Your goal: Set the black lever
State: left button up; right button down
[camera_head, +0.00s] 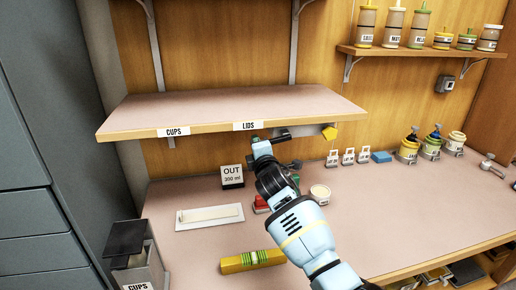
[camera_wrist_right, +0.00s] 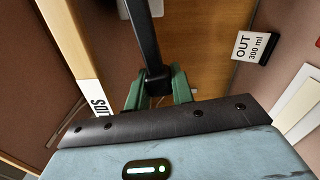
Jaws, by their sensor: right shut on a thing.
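My right gripper (camera_head: 256,139) reaches up to the front edge of the shelf, just below the LIDS label. In the right wrist view its green fingers (camera_wrist_right: 157,88) are closed around the end of a black bar, which looks like the black lever (camera_wrist_right: 143,38). The bar runs away from the fingers toward the top of that view. In the head view a short black piece (camera_head: 281,134) shows beside the gripper; I cannot tell surely whether it is the same lever. My arm hides what lies behind it. My left gripper is not in view.
The shelf (camera_head: 215,107) is empty and close to my right gripper. An OUT 300 ml sign (camera_head: 232,176) stands on the counter. Bottles stand at the right.

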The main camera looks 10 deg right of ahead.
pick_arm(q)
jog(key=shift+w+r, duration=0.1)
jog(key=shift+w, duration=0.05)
pick_arm(e)
jog(key=shift+r, duration=0.1)
jog(key=c, duration=1.2)
grip_release()
jog(key=shift+s, duration=0.5)
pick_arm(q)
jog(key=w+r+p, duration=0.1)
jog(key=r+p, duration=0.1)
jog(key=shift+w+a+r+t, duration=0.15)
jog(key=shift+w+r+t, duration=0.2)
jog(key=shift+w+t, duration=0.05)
pick_arm(e)
jog(key=s, duration=0.6)
jog(key=shift+s+d, duration=0.15)
jog(key=shift+s, duration=0.25)
